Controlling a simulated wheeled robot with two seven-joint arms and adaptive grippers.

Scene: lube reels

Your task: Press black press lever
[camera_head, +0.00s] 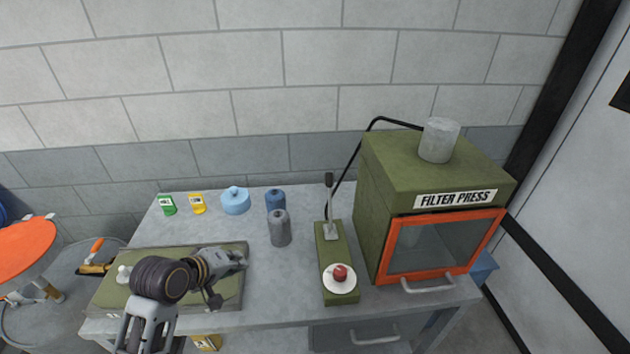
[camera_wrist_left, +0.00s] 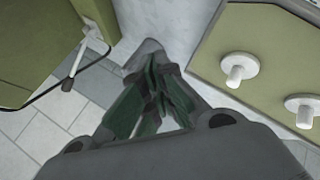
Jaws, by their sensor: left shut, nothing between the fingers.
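The black press lever (camera_head: 329,181) stands upright on a thin rod from a metal bracket on a narrow green control box (camera_head: 331,248). A red button (camera_head: 340,272) on a white disc sits at the box's near end. In the left wrist view, a pale rod with a dark tip (camera_wrist_left: 68,84) at the left looks like this lever. My left gripper (camera_head: 240,259) is over the right part of the green tray, left of the control box and apart from the lever. Its fingers (camera_wrist_left: 158,92) are together and empty. My right gripper is not in view.
The green filter press (camera_head: 400,175) with an orange-framed door stands right of the control box. A grey spool (camera_head: 280,228), a blue spool (camera_head: 275,199) and a blue pot (camera_head: 235,201) stand behind. The green tray (camera_wrist_left: 210,65) carries white pegs (camera_wrist_left: 239,68). Bare tabletop lies between tray and control box.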

